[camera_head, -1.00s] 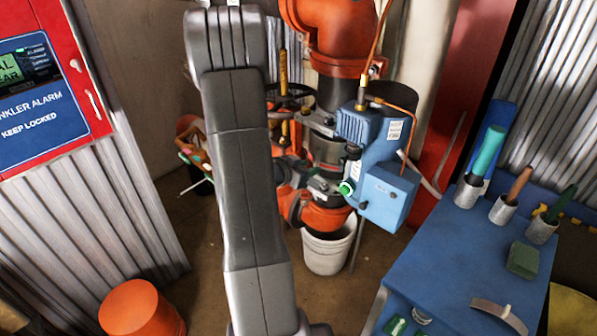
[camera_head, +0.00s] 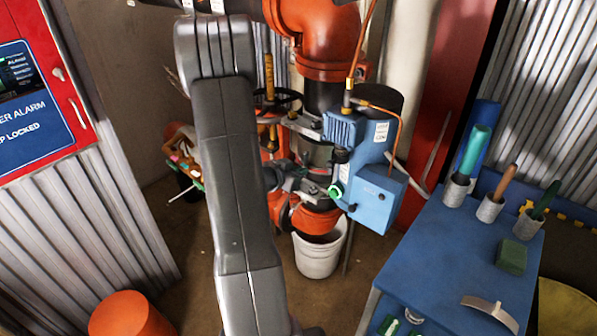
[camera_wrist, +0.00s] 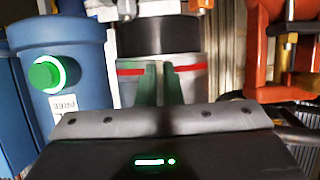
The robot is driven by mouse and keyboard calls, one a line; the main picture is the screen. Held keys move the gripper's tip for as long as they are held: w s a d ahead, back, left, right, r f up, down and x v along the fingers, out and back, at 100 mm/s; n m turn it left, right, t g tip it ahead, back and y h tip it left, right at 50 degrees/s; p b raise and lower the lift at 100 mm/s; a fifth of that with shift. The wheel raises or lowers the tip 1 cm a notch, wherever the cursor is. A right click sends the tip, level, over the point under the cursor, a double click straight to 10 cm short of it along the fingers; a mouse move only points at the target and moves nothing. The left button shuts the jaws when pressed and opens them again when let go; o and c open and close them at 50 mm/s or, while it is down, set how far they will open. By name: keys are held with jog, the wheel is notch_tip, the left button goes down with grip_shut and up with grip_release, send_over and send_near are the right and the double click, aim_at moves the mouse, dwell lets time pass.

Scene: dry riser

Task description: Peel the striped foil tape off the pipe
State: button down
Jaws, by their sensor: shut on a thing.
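The striped foil tape (camera_wrist: 190,72) shows in the wrist view as a silver band with a red stripe around the upright pipe (camera_wrist: 158,38), just below a black section. My gripper (camera_wrist: 160,72) has two green fingers close together in front of the band, shut on the tape. The fingers cover the middle of the band, and the gripped part between them is hard to make out. In the head view the pipe (camera_head: 318,152) stands behind and left of the blue unit. My arm covers part of that area, and I cannot make out the fingertips there.
A blue unit (camera_head: 362,165) with a green knob (camera_wrist: 45,74) stands close beside the pipe. Orange valve parts (camera_wrist: 280,50) are on the other side in the wrist view. A white bucket (camera_head: 319,255) stands below. A blue bench (camera_head: 430,255) is at right, a red alarm cabinet (camera_head: 75,115) at left.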

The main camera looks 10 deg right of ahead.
jog(key=shift+s+a, duration=0.1)
jog(key=s+a, duration=0.5)
jog(key=a, duration=0.2)
jog(key=shift+s+p, duration=0.2)
jog(key=shift+p, duration=0.2)
dwell(0.5)
jog(key=shift+w, duration=0.1)
